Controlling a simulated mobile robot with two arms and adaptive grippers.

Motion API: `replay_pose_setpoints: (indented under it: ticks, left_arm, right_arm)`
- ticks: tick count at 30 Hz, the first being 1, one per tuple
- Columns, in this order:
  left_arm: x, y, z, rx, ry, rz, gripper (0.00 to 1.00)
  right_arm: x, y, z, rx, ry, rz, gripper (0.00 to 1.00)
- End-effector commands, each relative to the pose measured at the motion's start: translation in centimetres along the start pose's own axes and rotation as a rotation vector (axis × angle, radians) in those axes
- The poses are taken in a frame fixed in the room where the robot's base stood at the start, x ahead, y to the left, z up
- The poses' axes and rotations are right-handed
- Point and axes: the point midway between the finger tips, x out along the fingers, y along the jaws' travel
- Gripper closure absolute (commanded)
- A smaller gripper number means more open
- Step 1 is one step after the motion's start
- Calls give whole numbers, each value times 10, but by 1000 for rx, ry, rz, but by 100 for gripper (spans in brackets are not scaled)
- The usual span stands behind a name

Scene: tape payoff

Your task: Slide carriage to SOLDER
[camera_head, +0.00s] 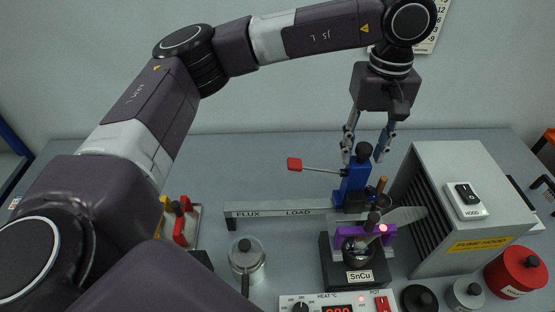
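The blue carriage (353,184) with a black knob (364,149) on top stands on a grey rail (270,210). The rail reads FLUX at its left end and LOAD further right. The carriage is just right of the LOAD label; no SOLDER label can be read. A lever with a red end (294,164) sticks out left from the carriage. My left gripper (365,157) points down over the carriage, its fingers open on either side of the knob. I cannot tell whether they touch it. My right gripper is not in view.
The SnCu solder pot (360,277) stands in front of the carriage, with a purple part on it. The grey fume hood (445,220) is close on the right. A metal canister (246,259) stands before the rail. A heat control box (338,297) is at the front.

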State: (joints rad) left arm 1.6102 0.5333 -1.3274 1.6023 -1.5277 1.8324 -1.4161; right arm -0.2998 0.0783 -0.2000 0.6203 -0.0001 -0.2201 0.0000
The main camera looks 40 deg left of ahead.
Motion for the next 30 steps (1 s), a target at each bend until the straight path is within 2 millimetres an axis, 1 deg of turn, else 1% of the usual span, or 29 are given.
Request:
replay_pose_setpoints:
  ticks: [4,7,30]
  left_arm:
    - [-3,0,0,0,0,0,61]
    - [-9,0,0,0,0,0,61]
    - [-70,0,0,1,0,1,61]
  right_arm:
    - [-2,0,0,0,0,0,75]
    - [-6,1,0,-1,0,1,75]
    - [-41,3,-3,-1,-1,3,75]
